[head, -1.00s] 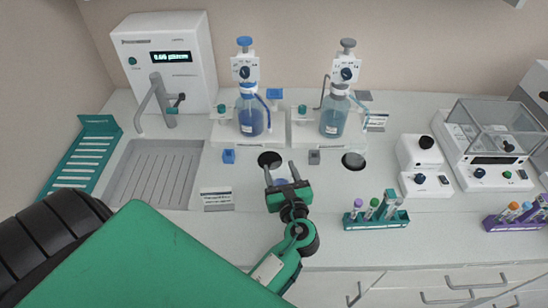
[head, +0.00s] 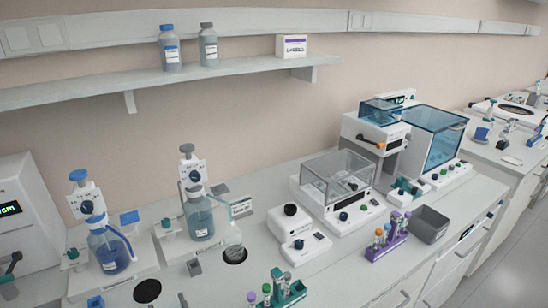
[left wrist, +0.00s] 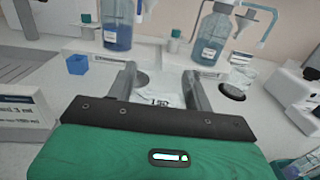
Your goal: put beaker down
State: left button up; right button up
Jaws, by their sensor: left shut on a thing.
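A clear beaker with printed markings (left wrist: 162,98) sits between the fingers of my left gripper (left wrist: 159,80) in the left wrist view. The fingers are shut on it, one at each side. A dark round spot lies just beyond the beaker; I cannot tell whether the beaker touches the worktop. In the head view only a grey fingertip shows at the bottom edge, and the held beaker is not clear there. Another clear beaker (left wrist: 241,74) stands at the right dark round spot. My right gripper is not in view.
Two dispenser bottles (head: 109,250) (head: 199,218) stand behind the dark spots. A small blue block (left wrist: 78,64) is left of the gripper. A green tube rack (head: 288,292), a small white device (head: 298,232) and a balance (head: 337,187) stand to the right.

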pick_arm(q)
jog(key=m+h, duration=0.1)
jog(key=m+t+h, duration=0.1)
jog(key=h, duration=0.1)
jog(key=d+r+m+t+h, duration=0.1)
jog(key=h, duration=0.1)
jog(key=shift+s, duration=0.2)
jog(key=shift+s+d+r+m+h, duration=0.1)
jog(key=shift+s+d+m+h, duration=0.15)
jog(key=shift+m+h, duration=0.35)
jog(key=shift+s+d+r+m+h, duration=0.15)
jog(key=shift+d+m+h, duration=0.2)
jog(key=shift+h, duration=0.4)
jog(key=shift+s+d+r+m+h, duration=0.1)
jog(key=shift+s+d+m+h, duration=0.1)
jog(key=shift+m+h, duration=0.4)
